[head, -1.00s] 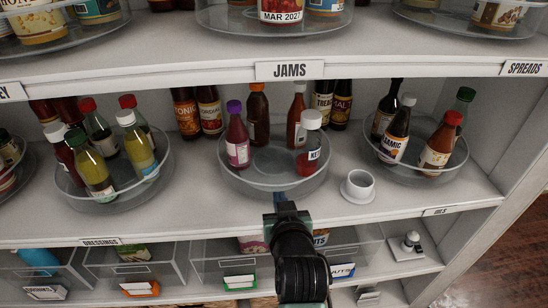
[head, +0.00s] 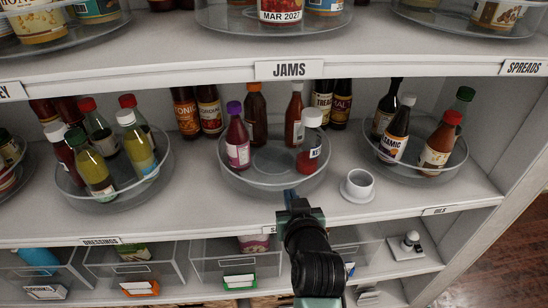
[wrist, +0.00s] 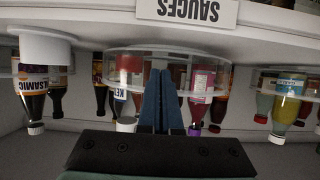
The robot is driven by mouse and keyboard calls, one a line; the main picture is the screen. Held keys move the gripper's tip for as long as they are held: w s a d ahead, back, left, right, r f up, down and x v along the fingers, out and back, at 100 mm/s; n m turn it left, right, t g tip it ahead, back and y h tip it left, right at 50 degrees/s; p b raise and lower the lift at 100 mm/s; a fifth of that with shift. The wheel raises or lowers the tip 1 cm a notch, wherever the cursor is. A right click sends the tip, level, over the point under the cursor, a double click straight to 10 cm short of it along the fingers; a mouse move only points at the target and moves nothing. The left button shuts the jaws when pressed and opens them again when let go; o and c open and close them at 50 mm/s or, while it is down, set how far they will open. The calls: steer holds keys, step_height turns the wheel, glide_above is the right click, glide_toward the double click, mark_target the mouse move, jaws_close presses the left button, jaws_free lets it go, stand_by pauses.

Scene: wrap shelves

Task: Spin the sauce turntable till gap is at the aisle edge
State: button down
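The sauce turntable (head: 273,187) is a clear round tray on the middle shelf. It carries a purple-capped bottle (head: 238,140) at left, an orange-capped dark bottle (head: 257,115) and a white-capped red bottle (head: 294,116) at the back, and a ketchup bottle (head: 309,142) at right. The bare gap faces the front, between the purple-capped and ketchup bottles. My gripper (head: 291,196) is at the tray's front rim, right of its middle. In the upside-down wrist view, its fingers (wrist: 161,85) are together and empty, overlapping the rim. I cannot tell whether they touch it.
A white cup (head: 357,186) stands right of the turntable near the shelf edge. Other bottle turntables stand at left (head: 113,203) and right (head: 425,172). The jam shelf (head: 400,65) is overhead; clear bins (head: 225,262) sit below.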

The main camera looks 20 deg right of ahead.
steer(key=shift+a, duration=0.1)
steer(key=shift+s+a+p, duration=0.15)
steer(key=shift+s+p, duration=0.15)
steer(key=shift+s, duration=0.55)
steer(key=shift+s+a+p, duration=0.1)
steer(key=shift+s+p, duration=0.15)
steer(key=shift+s, duration=0.55)
steer(key=b+v, duration=0.3)
steer(key=v, duration=1)
steer(key=shift+f, duration=0.1)
